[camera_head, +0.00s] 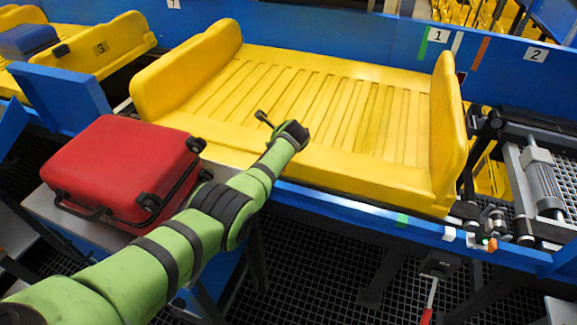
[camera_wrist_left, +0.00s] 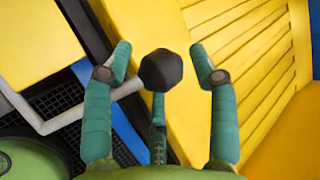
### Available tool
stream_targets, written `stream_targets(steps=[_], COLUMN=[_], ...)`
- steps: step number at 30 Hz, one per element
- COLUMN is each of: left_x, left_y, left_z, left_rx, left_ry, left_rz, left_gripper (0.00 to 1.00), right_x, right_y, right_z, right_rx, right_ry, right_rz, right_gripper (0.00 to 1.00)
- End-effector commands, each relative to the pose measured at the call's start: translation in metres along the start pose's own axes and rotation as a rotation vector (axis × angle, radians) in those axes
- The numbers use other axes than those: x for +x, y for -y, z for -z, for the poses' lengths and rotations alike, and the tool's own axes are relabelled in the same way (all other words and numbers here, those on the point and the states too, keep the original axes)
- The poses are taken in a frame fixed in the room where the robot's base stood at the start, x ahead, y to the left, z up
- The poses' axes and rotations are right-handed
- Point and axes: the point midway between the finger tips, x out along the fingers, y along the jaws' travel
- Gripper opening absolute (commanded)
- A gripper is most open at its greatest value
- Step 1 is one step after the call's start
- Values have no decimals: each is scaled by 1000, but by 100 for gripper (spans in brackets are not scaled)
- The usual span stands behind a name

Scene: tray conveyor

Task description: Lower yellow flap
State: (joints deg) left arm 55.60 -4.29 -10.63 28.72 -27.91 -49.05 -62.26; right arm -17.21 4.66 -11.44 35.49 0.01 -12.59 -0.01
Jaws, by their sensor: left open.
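The yellow tray (camera_head: 236,147) lies on the conveyor, with a ribbed floor and an upright yellow flap-like wall (camera_head: 185,75) at its left end. A similar upright wall (camera_head: 449,135) stands at its right end. I cannot tell which is the named flap. My left arm reaches over the tray's near edge. My left gripper (camera_head: 285,130) is above the near part of the tray, away from both end walls. In the wrist view my left gripper (camera_wrist_left: 162,55) has its fingers apart. A dark round tip shows between them; I cannot tell what it is. My right gripper is not in view.
Another yellow tray (camera_head: 100,45) with a blue case (camera_head: 27,40) is at upper left. A blue rail (camera_head: 310,35) runs behind. A roller mechanism (camera_head: 540,180) is at right.

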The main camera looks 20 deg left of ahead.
Motion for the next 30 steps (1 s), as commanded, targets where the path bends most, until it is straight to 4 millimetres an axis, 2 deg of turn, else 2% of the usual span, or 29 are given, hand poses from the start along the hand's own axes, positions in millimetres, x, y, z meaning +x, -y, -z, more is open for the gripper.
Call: stream_targets(steps=[11,21,30], left_x=[-23,-58,-85], left_y=[-22,-55,-74], left_z=[9,25,32], left_rx=[1,0,0], left_ry=[-1,-10,-3], left_rz=[-3,-10,-4], left_gripper=[59,59,59], right_x=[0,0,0], right_y=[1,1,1], right_z=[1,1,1], right_rx=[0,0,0], right_ry=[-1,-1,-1], right_rz=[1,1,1], right_gripper=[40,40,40])
